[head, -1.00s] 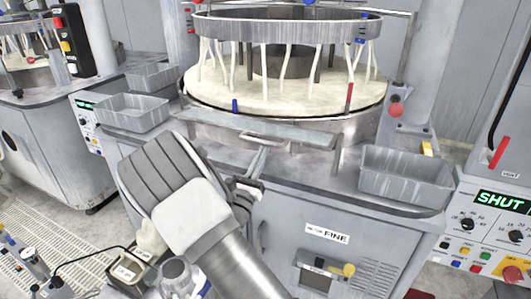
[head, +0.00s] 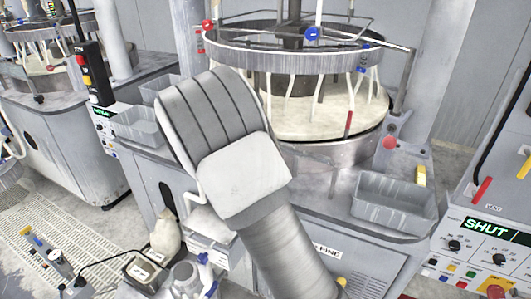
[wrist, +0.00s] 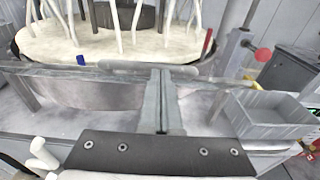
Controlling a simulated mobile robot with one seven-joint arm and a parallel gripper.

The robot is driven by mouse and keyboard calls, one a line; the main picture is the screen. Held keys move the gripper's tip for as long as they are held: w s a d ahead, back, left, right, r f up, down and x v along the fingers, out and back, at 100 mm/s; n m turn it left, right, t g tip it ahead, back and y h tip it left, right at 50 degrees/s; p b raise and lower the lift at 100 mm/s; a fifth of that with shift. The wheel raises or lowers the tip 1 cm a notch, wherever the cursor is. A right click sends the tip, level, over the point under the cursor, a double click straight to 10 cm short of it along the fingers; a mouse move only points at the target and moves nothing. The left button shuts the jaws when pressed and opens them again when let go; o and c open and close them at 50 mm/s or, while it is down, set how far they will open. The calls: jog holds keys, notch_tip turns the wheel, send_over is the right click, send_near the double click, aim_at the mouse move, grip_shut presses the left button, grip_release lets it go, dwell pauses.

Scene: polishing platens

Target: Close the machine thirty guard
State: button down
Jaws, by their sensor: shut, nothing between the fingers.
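The guard (wrist: 215,76) is a thin grey panel running across the front of the pale round platen (wrist: 60,40) in the wrist view. A bar handle (wrist: 118,65) sits at its middle. My gripper (wrist: 161,73) is shut and empty, its fingertips overlapping the handle and panel in the picture; I cannot tell whether they touch. In the head view, my arm hides the gripper and most of the guard. The platen (head: 310,115) there lies under a ring (head: 290,60) with several hanging white tubes. The machine's front label (head: 328,252) partly shows "FINE".
A grey bin (head: 395,205) stands on the machine's right corner and another (head: 137,128) at left. A red knob (head: 390,143) rises behind the right bin. A control panel (head: 480,245) reading "SHUT" stands at right. Bottles and a small device (head: 145,270) are at lower left.

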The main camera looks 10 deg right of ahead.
jog(key=w+d+r+b, duration=0.2)
jog(key=w+d+r, duration=0.3)
jog(key=w+r, duration=0.1)
jog(key=shift+w+d+r, duration=0.25)
jog(key=shift+w+r, duration=0.05)
jog(key=shift+w, duration=0.5)
jog(key=shift+f, duration=0.15)
dwell(0.6)
